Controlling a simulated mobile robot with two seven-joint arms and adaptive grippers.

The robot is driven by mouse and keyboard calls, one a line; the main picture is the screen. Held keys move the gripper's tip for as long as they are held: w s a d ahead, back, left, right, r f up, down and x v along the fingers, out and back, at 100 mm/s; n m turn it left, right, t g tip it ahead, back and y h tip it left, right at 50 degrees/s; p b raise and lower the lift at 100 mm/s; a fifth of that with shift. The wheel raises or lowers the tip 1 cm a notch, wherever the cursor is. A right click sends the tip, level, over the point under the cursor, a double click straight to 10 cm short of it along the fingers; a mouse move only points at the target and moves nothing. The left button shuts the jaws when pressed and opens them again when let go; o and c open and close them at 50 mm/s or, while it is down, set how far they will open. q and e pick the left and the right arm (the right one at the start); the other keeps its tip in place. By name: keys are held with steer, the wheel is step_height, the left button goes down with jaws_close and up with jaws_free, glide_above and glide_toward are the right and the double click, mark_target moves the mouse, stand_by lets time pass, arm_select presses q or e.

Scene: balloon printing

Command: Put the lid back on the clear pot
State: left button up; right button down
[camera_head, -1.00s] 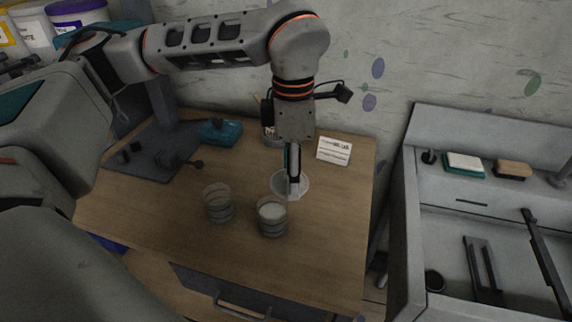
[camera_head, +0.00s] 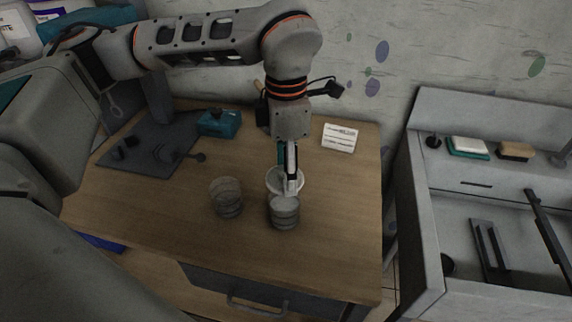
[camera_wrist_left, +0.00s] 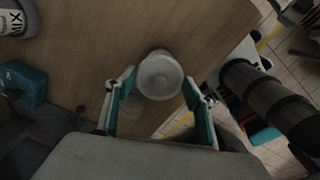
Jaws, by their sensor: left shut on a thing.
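My left gripper (camera_head: 291,192) points down over the table, shut on a round translucent lid (camera_head: 272,178). In the left wrist view the lid (camera_wrist_left: 159,75) sits between the fingertips. In the head view a see-through pot (camera_head: 226,198) with ring bands stands upright to the left and slightly in front of the gripper. A second banded pot (camera_head: 284,213), with a greyer top, stands just in front of the gripper, close below the lid. I cannot tell whether the lid touches it.
A white card (camera_head: 340,138) stands at the back of the wooden table (camera_head: 330,220). A teal box (camera_head: 219,123) and a dark mat (camera_head: 140,150) lie at the back left. A grey bench (camera_head: 425,250) adjoins on the right. The table's front is clear.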

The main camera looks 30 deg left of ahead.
arm_select(q)
step_height(320, 180, down, 4)
steer(key=shift+r+b, duration=0.2)
steer(key=shift+b, duration=0.8)
steer(key=shift+f+b, duration=0.4)
steer(key=shift+f, duration=0.4)
arm_select(e)
steer(key=f, duration=0.3)
steer(key=shift+s+f, duration=0.35)
steer(key=shift+r, duration=0.2)
arm_select(q)
steer(key=shift+f, duration=0.15)
arm_select(e)
steer(key=shift+w+r, duration=0.1)
stand_by(0.4)
arm_select(q)
steer(key=o, duration=0.8)
steer(key=shift+o, duration=0.3)
